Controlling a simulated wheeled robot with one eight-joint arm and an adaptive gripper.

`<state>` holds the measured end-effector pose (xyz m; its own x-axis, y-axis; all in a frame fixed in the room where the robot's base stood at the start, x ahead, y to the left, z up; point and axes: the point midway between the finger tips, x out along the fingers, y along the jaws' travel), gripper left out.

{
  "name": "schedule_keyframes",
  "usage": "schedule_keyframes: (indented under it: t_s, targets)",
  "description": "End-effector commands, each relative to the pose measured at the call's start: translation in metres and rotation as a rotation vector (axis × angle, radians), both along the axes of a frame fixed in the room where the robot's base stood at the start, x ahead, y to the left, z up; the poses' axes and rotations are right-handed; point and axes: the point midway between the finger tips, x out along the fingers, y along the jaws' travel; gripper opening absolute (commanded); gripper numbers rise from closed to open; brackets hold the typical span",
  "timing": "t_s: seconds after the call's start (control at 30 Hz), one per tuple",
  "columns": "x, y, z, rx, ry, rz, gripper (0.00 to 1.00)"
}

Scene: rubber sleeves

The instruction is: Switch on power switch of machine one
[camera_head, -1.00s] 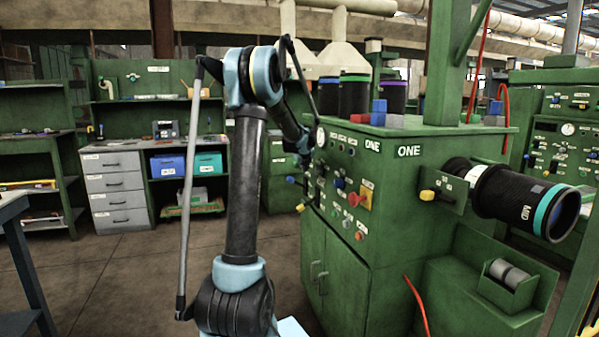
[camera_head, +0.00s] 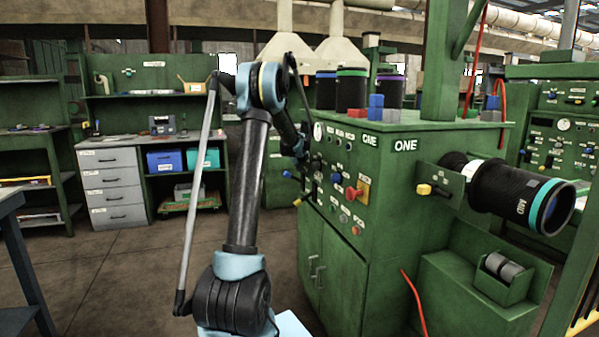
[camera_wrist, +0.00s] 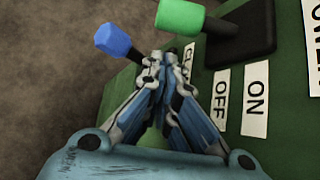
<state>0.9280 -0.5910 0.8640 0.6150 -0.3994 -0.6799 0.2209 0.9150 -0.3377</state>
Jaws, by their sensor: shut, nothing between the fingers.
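Machine one is the green cabinet marked ONE (camera_head: 405,190), right of my arm in the head view. Its control panel bears several knobs, buttons and a gauge. In the wrist view my gripper (camera_wrist: 163,58) is shut and empty, its fingertips close to the panel. A green-capped lever (camera_wrist: 181,16) on a black base is just beyond the fingertips, and a blue-capped lever (camera_wrist: 116,40) is to their left. An OFF label (camera_wrist: 221,97) and an ON label (camera_wrist: 255,98) lie right of the fingers. Whether the fingertips touch a lever I cannot tell. In the head view my gripper (camera_head: 303,163) is small, beside the panel.
A red knob on a yellow plate (camera_head: 357,191) is on the panel. A large black cylinder (camera_head: 520,197) sticks out from the machine's right side. A workbench with grey drawers (camera_head: 113,188) stands at the back left. The floor between is clear.

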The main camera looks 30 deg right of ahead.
Motion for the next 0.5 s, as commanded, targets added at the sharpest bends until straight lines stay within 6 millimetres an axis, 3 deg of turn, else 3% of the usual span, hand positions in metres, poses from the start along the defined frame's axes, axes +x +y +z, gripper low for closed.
schedule_keyframes:
  t_s: [0.2, 0.5]
  targets:
    - [0.009, 0.003, 0.015, -0.001, 0.001, 0.001, 0.0]
    - [0.011, 0.004, 0.018, 0.0, 0.001, 0.0, 0.0]
